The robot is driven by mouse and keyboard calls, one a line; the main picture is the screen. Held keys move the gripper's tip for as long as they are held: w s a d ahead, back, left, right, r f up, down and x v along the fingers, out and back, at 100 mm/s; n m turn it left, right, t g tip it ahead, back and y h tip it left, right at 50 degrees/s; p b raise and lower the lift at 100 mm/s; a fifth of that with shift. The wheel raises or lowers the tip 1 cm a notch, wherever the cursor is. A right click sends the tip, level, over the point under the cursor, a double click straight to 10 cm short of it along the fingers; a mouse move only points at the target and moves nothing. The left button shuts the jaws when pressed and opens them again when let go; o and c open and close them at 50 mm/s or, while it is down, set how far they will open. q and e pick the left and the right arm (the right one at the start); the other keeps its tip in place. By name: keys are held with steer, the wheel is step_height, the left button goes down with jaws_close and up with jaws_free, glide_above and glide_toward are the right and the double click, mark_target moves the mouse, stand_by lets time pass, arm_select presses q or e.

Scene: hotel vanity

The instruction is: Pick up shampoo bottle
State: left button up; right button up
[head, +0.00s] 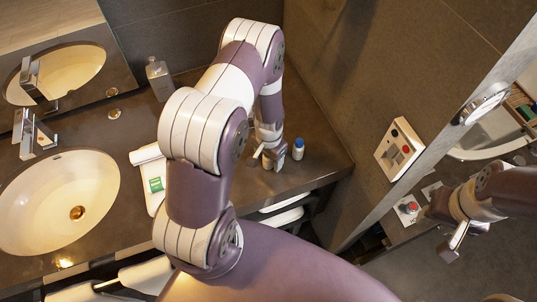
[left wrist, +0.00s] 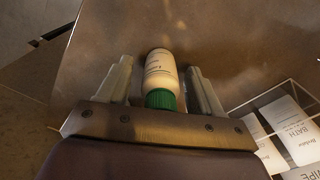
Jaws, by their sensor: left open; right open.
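In the left wrist view a small cream bottle with a green cap (left wrist: 159,72) lies between the spread fingers of my left gripper (left wrist: 164,82). Its label is too small to read surely. The fingers show a gap on both sides of it. In the head view my left gripper (head: 268,153) is low over the right part of the counter, and this bottle seems hidden behind it. A small white bottle with a blue cap (head: 298,149) stands just right of that gripper. I cannot tell which bottle is the shampoo. My right gripper (head: 455,240) is open and empty at the right.
A basin (head: 60,200) with a tap fills the counter's left. A grey dispenser (head: 159,79) stands at the back. A white item with a green label (head: 155,184) lies near my arm. A clear tray (left wrist: 283,85) holds white packets. A wall panel (head: 399,148) is at right.

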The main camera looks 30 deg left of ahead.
arm_select(q)
steer(key=shift+s+f, duration=0.1)
steer(key=shift+f, duration=0.2)
steer(key=c, duration=1.1)
steer(key=shift+r, duration=0.1)
